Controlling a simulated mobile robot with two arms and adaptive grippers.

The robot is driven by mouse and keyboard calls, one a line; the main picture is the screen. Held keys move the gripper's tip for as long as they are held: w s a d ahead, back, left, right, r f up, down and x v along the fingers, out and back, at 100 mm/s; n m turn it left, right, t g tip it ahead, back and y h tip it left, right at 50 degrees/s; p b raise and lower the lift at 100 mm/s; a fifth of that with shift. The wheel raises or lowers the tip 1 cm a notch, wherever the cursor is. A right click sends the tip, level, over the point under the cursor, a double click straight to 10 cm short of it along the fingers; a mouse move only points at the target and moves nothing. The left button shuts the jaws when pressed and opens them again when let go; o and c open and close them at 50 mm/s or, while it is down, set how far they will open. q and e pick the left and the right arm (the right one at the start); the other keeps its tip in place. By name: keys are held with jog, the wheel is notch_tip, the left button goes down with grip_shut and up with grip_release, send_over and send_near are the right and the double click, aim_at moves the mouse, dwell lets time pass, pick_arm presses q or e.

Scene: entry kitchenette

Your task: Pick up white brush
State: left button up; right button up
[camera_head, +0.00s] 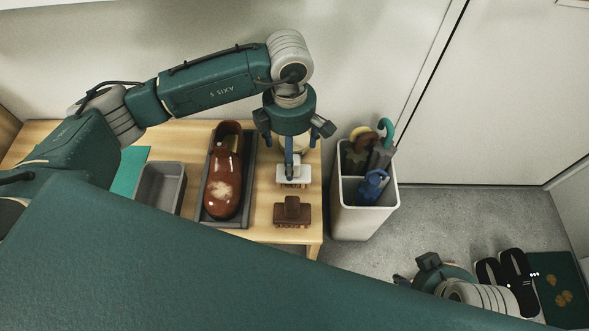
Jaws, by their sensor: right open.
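The white brush (293,184) lies on the wooden table near its right edge, with a pale base and a grip on top. My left gripper (290,168) points down over it, a blue finger reaching its grip. The view from above hides the rest of the contact, so I cannot tell if it is shut on the brush. My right gripper (412,275) is open at the lower right, over the floor and away from the table; its fingers are mostly hidden.
A brown brush (292,213) lies just in front of the white one. Left of them are a brown shoe (222,190) on a dark tray (245,200) and a grey bin (160,186). A white holder (362,222) with umbrellas stands right of the table. Black slippers (515,270) lie lower right.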

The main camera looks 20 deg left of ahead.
pick_arm(q)
notch_tip(320, 180, down, 2)
jog(key=shift+f, duration=0.5)
jog(key=f, duration=0.1)
jog(key=f+b, duration=0.1)
jog(key=f, duration=0.2)
jog(key=shift+w+d+f, duration=0.1)
jog(key=shift+d, duration=0.25)
jog(key=shift+f, duration=0.15)
pick_arm(e)
jog(key=w+a+r+t+y, duration=0.1)
jog(key=w+a+r+t, duration=0.1)
jog(key=w, duration=0.6)
jog(key=shift+w+a+r+t, duration=0.2)
jog(key=shift+a+t, duration=0.05)
jog(key=shift+t, duration=0.65)
pick_arm(q)
jog(key=shift+c, duration=0.2)
jog(key=c, duration=1.6)
